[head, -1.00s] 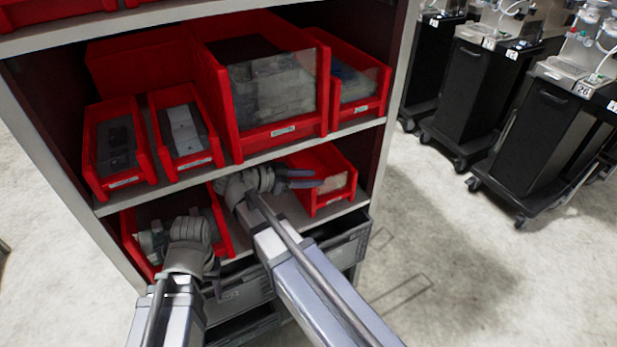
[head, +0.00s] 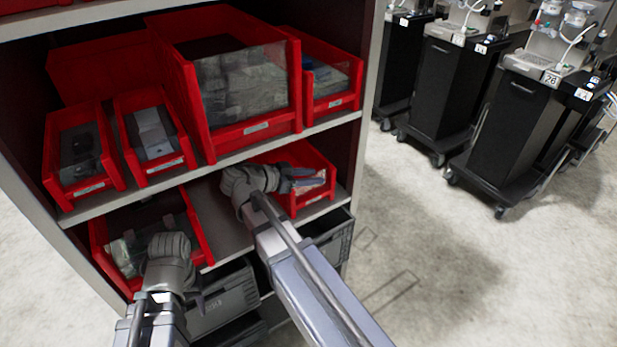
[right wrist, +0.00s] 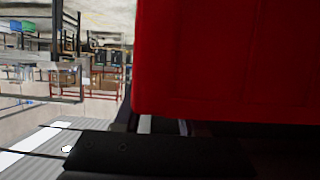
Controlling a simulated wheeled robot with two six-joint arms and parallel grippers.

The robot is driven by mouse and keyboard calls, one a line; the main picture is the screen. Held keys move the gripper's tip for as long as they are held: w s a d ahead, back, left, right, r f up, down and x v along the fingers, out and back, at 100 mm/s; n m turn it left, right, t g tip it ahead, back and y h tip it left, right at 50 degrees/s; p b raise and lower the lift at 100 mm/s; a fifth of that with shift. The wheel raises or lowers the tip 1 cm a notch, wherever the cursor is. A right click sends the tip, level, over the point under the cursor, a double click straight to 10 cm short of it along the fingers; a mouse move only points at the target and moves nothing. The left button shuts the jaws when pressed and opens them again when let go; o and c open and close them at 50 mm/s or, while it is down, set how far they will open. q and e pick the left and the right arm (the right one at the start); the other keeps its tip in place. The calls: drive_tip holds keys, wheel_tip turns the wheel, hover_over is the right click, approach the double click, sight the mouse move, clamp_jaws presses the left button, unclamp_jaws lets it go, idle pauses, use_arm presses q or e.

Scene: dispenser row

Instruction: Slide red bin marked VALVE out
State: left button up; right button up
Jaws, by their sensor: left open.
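Several red bins stand on two shelves; their front labels are too small to read, so I cannot tell which says VALVE. On the lower shelf, one red bin (head: 312,160) is at the right and another (head: 196,225) at the left. Contact is unclear. In the right wrist view, a red bin wall (right wrist: 225,55) fills the upper right, very close.
On the upper shelf are a large red bin (head: 256,132) with a clear front and smaller bins beside it. Grey drawers (head: 225,298) lie below the lower shelf. Black carts (head: 520,115) stand at the right. The floor between (head: 440,240) is clear.

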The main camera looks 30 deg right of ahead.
clamp_jaws()
idle(1.3)
